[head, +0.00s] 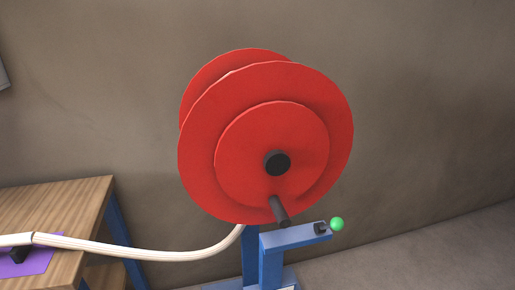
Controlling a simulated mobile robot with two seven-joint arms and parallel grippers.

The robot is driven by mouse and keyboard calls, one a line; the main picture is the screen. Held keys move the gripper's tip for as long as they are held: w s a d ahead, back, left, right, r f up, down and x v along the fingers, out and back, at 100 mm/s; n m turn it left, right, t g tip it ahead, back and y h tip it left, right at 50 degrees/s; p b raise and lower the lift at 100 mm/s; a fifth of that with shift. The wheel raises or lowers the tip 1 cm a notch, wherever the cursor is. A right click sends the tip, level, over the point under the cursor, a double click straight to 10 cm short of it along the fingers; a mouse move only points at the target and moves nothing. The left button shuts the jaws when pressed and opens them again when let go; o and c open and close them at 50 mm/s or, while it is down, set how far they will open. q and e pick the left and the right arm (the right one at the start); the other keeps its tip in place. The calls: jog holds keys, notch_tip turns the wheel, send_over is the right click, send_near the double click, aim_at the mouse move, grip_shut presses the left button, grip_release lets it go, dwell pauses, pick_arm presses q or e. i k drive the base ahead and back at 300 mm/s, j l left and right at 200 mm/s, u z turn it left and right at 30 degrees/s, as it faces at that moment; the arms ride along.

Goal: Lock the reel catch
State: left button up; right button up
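A large red reel (265,137) stands in the middle of the head view on a blue stand (271,266). A black hub (277,163) sits at its centre, and a dark crank handle (279,210) sticks out low on its face. A small dark catch lever (321,228) with a green ball knob (337,224) sits at the right end of the stand's blue arm (296,238), below the reel. I cannot tell whether the catch touches the reel. Neither of my grippers shows in the head view.
A white hose (150,254) runs from the lower reel leftward to a wooden table (62,204) with blue legs. A purple mat (30,262) and a small black piece (18,255) lie there. A brown-grey wall stands behind. The floor at right is clear.

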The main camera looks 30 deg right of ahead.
aim_at(337, 223)
jog(key=z, duration=1.45)
